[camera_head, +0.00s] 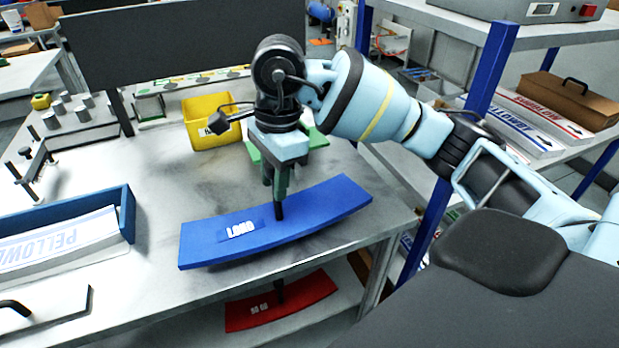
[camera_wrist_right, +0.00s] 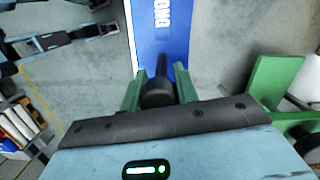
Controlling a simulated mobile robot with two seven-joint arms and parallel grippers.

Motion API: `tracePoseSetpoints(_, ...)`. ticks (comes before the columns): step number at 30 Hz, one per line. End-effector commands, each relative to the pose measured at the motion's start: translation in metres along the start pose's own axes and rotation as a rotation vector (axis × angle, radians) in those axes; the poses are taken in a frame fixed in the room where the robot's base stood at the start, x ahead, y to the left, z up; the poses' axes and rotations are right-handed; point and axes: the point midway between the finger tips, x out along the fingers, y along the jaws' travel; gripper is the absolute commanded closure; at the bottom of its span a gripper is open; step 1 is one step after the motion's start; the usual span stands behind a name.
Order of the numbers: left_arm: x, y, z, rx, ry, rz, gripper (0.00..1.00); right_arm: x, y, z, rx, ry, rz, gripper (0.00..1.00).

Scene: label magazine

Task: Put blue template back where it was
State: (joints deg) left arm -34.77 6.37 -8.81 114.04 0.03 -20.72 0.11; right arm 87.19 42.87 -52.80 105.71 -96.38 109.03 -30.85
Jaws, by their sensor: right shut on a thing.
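The blue template (camera_head: 310,210) is a long curved plate with a white label and a black upright handle. My right gripper (camera_head: 278,196) is shut on that handle and holds the plate over the front right part of the workbench (camera_head: 160,190). In the right wrist view the green fingers (camera_wrist_right: 158,92) close around the dark handle, and the blue template (camera_wrist_right: 162,35) extends away beyond them. A red template (camera_head: 295,303) with its own black handle lies on the shelf below the bench top. My left gripper is not in view.
A yellow bin (camera_head: 208,132) stands behind my right gripper. A blue tray (camera_head: 124,215) with printed labels is at the left. A blue rack post (camera_head: 470,115) rises at the right, beside shelves with label stacks and a brown box (camera_head: 570,100).

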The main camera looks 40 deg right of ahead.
Motion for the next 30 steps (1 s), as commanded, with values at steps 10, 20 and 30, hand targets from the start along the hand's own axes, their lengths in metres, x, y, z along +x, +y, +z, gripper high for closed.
tracePoseSetpoints(10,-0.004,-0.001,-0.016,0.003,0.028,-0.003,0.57,-0.004,-0.005,-0.065,0.002,0.0,-0.004,1.0)
tracePoseSetpoints(20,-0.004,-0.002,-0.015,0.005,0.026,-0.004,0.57,-0.001,-0.005,-0.072,-0.001,-0.001,-0.002,1.0)
tracePoseSetpoints(30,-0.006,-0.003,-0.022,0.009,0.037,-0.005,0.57,0.031,-0.005,-0.076,0.0,0.0,-0.003,1.0)
